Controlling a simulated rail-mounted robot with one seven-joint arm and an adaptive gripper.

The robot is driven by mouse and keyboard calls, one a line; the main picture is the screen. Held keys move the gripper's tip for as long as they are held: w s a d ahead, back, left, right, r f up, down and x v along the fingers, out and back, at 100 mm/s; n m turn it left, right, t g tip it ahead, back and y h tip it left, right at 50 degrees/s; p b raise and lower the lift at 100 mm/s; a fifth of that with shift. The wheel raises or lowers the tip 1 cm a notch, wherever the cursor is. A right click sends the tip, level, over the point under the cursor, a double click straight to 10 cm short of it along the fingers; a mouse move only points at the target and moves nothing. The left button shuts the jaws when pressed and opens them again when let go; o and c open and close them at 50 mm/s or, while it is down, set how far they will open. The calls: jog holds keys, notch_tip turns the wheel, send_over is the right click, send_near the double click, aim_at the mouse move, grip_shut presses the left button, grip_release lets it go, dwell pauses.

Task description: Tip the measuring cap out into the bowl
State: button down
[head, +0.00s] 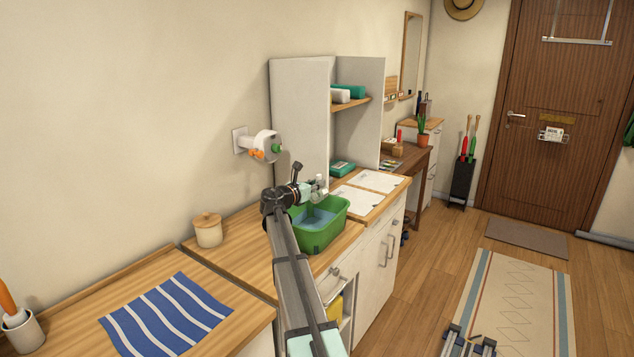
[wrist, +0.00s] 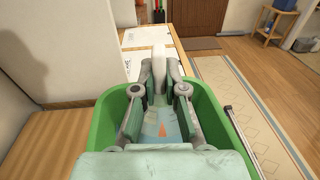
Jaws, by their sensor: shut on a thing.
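The green bowl (head: 322,238) stands on the wooden counter and has something blue inside. In the wrist view the bowl (wrist: 98,122) spreads out below and around my gripper (wrist: 160,76). My gripper is above the bowl and shut on a small whitish thing, which looks like the measuring cap (wrist: 159,56). In the head view the cap (head: 320,182) shows pale at the end of my gripper (head: 312,187), above the bowl's far part. The inside of the cap is hidden, so I cannot tell whether it holds anything.
White sheets (head: 378,181) lie on the counter beyond the bowl. A grey panelled shelf (head: 302,120) rises behind it. A wooden-lidded jar (head: 208,231) and a striped blue cloth (head: 166,313) are on the near counter. A wall fitting (head: 262,143) is at left.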

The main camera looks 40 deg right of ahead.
aim_at(325, 188)
jog(key=shift+w+d+f+g+y+p, duration=0.15)
jog(key=shift+d+y+p, duration=0.3)
jog(key=shift+p, duration=1.55)
jog(key=shift+d+g+y+p, duration=0.25)
jog(key=shift+y+p, duration=0.45)
jog(key=shift+p, duration=1.25)
jog(key=shift+w+d+f+g+y+p, duration=0.1)
jog(key=shift+d+y+p, duration=0.4)
jog(key=shift+p, duration=1.5)
jog(key=shift+f+y+p, duration=0.2)
jog(key=shift+y+p, duration=0.05)
jog(key=shift+p, duration=0.3)
jog(key=p, duration=0.2)
jog(key=y+p, duration=0.1)
jog(key=p, duration=0.1)
jog(key=shift+d+f, duration=0.2)
jog(key=shift+d, duration=0.1)
